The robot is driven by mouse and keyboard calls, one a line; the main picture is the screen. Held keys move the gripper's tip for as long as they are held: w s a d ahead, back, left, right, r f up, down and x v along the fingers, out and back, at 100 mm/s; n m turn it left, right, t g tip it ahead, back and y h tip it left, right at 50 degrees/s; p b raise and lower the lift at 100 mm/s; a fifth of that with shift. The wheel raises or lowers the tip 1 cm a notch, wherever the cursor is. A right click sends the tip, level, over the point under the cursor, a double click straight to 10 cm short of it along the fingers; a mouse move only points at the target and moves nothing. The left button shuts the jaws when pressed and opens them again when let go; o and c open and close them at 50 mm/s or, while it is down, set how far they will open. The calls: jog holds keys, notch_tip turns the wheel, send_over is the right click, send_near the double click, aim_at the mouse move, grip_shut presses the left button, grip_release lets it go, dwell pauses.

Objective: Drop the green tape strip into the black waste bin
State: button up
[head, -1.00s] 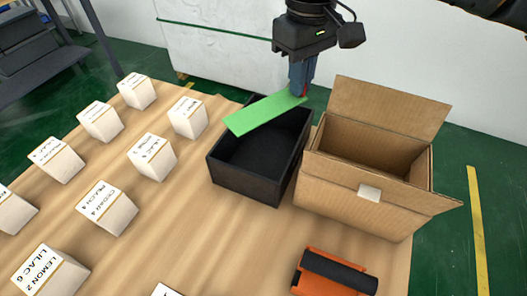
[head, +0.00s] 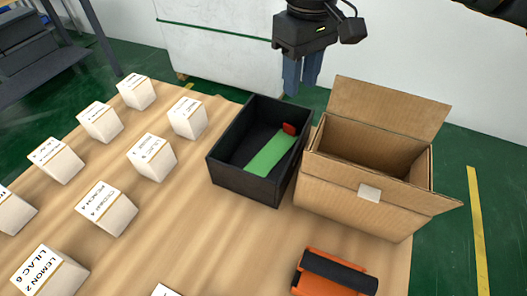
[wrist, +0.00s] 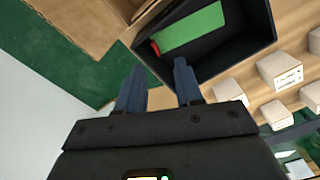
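The green tape strip (head: 270,154) lies inside the black waste bin (head: 245,185), along its right side, with a red piece at its far end. The strip also shows in the wrist view (wrist: 192,29), inside the bin (wrist: 262,42). My gripper (head: 301,92) is above and behind the bin's far right corner. Its two blue fingers are apart with nothing between them, as the wrist view also shows (wrist: 158,84).
An open cardboard box (head: 350,195) stands just right of the bin. An orange and black tool (head: 335,275) lies at the table's front right. Several labelled white boxes (head: 152,157) stand on the left. Bare wooden table (head: 215,235) lies in front of the bin.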

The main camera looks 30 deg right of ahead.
notch_tip(320, 180, up, 7)
dwell(0.3)
jog(key=shift+r, duration=0.1)
